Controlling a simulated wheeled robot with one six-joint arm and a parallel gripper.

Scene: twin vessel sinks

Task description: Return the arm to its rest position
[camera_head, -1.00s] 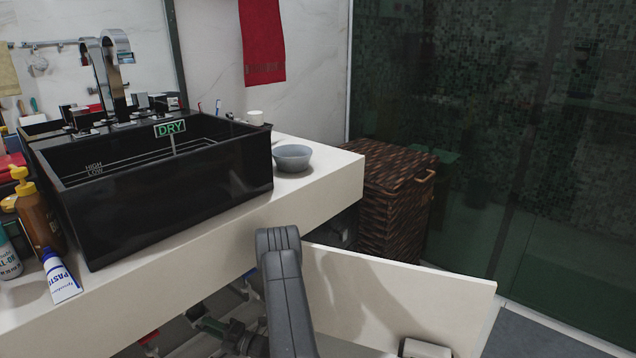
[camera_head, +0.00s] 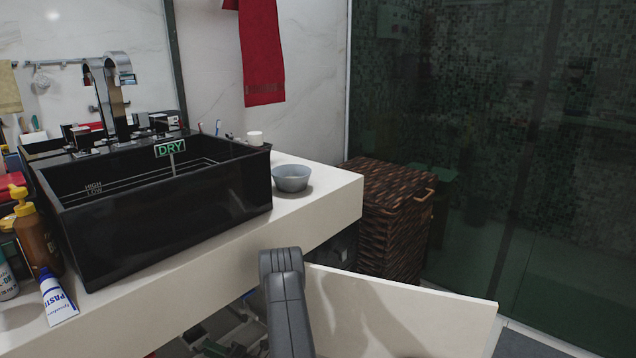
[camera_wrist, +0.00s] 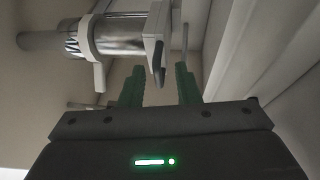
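In the wrist view my gripper (camera_wrist: 160,86) has its two green fingers apart, with nothing held between them. Just beyond the fingertips is a metal pipe fitting (camera_wrist: 120,36) with a pale flange and a dark lever-like part. I cannot tell the exact gap to it. Pale cabinet-like walls surround the gripper. In the head view a grey link of my arm (camera_head: 284,305) rises at the bottom centre, in front of the counter and beside the open cabinet door. The gripper itself is hidden in the head view.
A white door panel (camera_head: 395,315) stands open right of my arm. The white counter (camera_head: 230,258) overhangs behind it, carrying a black sink (camera_head: 165,217), a grey bowl (camera_head: 291,178) and several bottles at left. A wicker basket (camera_head: 392,225) stands beyond the counter's right end.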

